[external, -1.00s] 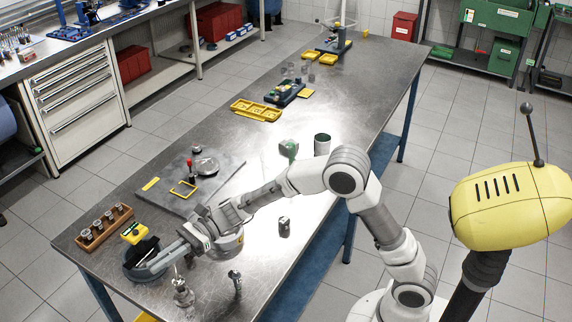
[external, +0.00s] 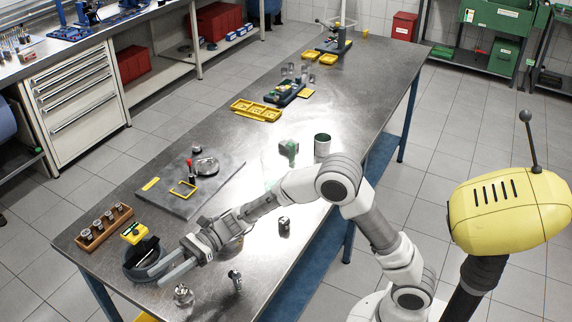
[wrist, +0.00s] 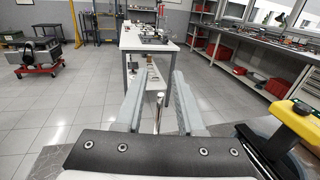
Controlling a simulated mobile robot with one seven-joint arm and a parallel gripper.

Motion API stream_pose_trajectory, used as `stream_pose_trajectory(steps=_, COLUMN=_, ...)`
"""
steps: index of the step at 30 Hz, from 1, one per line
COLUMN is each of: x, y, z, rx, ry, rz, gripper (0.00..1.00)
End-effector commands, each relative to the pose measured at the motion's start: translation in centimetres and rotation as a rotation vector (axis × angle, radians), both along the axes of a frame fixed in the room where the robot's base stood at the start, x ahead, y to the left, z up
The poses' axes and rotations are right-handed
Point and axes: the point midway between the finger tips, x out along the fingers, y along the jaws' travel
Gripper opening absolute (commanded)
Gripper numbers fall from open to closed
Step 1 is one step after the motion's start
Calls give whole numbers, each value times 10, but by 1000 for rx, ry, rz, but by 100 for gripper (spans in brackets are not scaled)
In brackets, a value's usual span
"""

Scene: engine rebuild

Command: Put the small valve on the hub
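My gripper (external: 153,277) is low over the near left end of the bench, its two pale fingers spread apart. In the wrist view, the open fingers (wrist: 159,77) have a slim, shiny metal stem (wrist: 160,112) between them, with a gap on each side. I cannot tell whether this is the small valve, or what it stands on. A small metal part with a round base (external: 183,294) sits beside the fingers near the front edge. A metal part with a wider head (external: 235,279) stands to its right. I cannot tell for sure which part is the hub.
A yellow-and-black device (external: 134,233) is close beside the fingers; it also shows in the wrist view (wrist: 305,117). A wooden rack of several metal parts (external: 104,228) is at the left edge.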

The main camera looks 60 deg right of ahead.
Motion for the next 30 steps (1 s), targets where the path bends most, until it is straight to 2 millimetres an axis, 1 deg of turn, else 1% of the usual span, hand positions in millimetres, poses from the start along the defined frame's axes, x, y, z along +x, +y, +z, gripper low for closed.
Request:
stream_pose_trajectory(steps=5, x=0, y=0, z=5, rx=0, ry=-1, rz=0, gripper=38)
stream_pose_trajectory(steps=8, x=-2, y=-12, z=4, rx=0, ry=-1, rz=-3, gripper=38)
stream_pose_trajectory(steps=18, x=-18, y=-83, z=4, rx=0, ry=0, rz=-5, gripper=38)
stream_pose_trajectory(steps=21, x=-23, y=-99, z=4, rx=0, ry=-1, rz=-3, gripper=38)
stream_pose_trajectory(steps=25, x=-26, y=-112, z=4, rx=0, ry=0, rz=-2, gripper=38)
stream_pose_trajectory(steps=30, x=-28, y=-117, z=3, rx=0, ry=0, rz=0, gripper=38)
